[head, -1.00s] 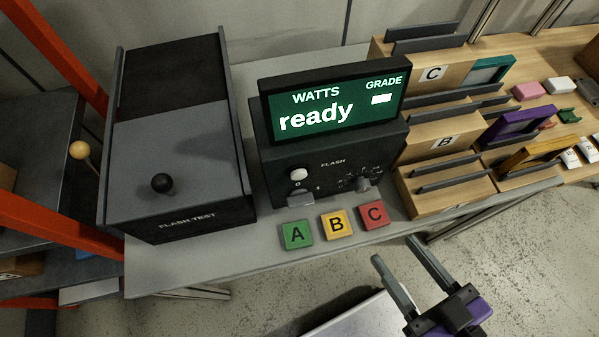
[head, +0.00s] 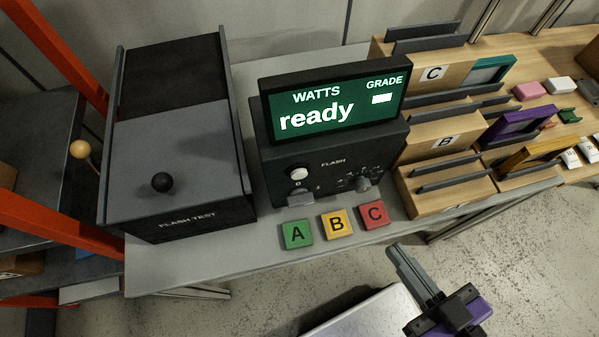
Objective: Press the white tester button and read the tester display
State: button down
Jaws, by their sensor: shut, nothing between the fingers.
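The flash tester (head: 285,158) is a dark box on the grey bench. Its display (head: 340,104) is lit green and reads "WATTS ready", with a small white block under "GRADE". The white tester button (head: 299,174) is round and sits on the left of the sloped front panel, above a 0/1 switch (head: 300,198). A dark knob (head: 363,184) sits on the panel's right. My gripper (head: 396,250) is shut and empty. It appears in front of the bench edge, below and right of the button, apart from the tester.
The dark flash test box (head: 185,135) with a black knob (head: 162,183) stands left of the tester. Green A (head: 297,234), yellow B (head: 337,223) and red C (head: 375,214) tiles lie in front. Wooden racks (head: 445,190) stand to the right.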

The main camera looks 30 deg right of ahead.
aim_at(301, 173)
jog(key=k+l+z, duration=0.1)
jog(key=l, duration=0.3)
jog(key=k+l, duration=0.2)
jog(key=l, duration=0.2)
jog(key=k+l+z, duration=0.15)
jog(key=l, duration=0.25)
